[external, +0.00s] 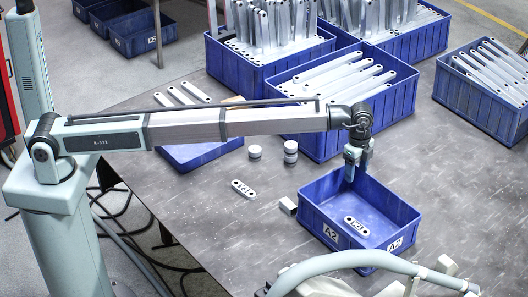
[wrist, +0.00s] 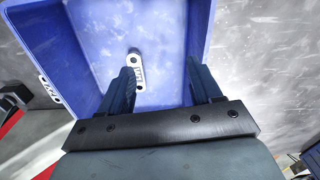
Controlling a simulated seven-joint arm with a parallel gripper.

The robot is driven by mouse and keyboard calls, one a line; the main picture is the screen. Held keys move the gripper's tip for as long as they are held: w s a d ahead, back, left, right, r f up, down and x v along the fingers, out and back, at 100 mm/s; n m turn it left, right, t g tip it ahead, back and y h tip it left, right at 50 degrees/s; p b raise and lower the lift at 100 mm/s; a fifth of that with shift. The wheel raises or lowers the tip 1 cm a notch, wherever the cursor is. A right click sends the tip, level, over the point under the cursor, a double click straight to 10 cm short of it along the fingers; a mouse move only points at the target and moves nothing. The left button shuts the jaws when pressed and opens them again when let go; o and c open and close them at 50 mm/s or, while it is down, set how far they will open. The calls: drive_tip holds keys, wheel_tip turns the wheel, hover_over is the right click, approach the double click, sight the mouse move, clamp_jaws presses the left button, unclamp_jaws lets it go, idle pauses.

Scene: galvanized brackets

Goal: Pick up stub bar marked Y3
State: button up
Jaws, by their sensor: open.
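A short light metal stub bar with dark end holes (external: 357,226) lies flat on the floor of the blue bin labelled A2 (external: 397,240). It also shows in the wrist view (wrist: 137,72), beside the left finger, which partly covers it. A similar stub bar (external: 243,189) lies on the table left of the bin. Both bars carry dark marks that are too small to read surely. My gripper (external: 357,168) hangs over the back of the bin, pointing down.
The bin walls (wrist: 207,25) rise around the gripper. A small metal block (external: 288,206) stands close to the bin's left side, and short round pieces (external: 290,152) stand behind it. Blue crates of long brackets (external: 345,120) fill the back. A pale curved tube (external: 370,258) crosses the front.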

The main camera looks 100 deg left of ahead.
drive_tip(key=shift+n, duration=0.4)
drive_tip(key=s+a, duration=0.1)
drive_tip(key=s, duration=0.1)
drive_tip(key=s+a, duration=0.3)
drive_tip(key=s, duration=0.1)
drive_tip(key=shift+s+a+r, duration=0.2)
drive_tip(key=shift+s+a, duration=0.1)
drive_tip(key=s+a, duration=0.4)
drive_tip(key=s, duration=0.7)
drive_tip(key=m, duration=0.1)
hover_over(243, 188)
drive_tip(key=f, duration=1)
drive_tip(key=shift+s+a, duration=0.1)
drive_tip(key=shift+s, duration=0.2)
drive_tip(key=shift+f, duration=0.1)
drive_tip(key=shift+w+f, duration=0.15)
drive_tip(key=shift+f, duration=1.1)
drive_tip(key=shift+w+f, duration=0.1)
drive_tip(key=shift+f, duration=1.15)
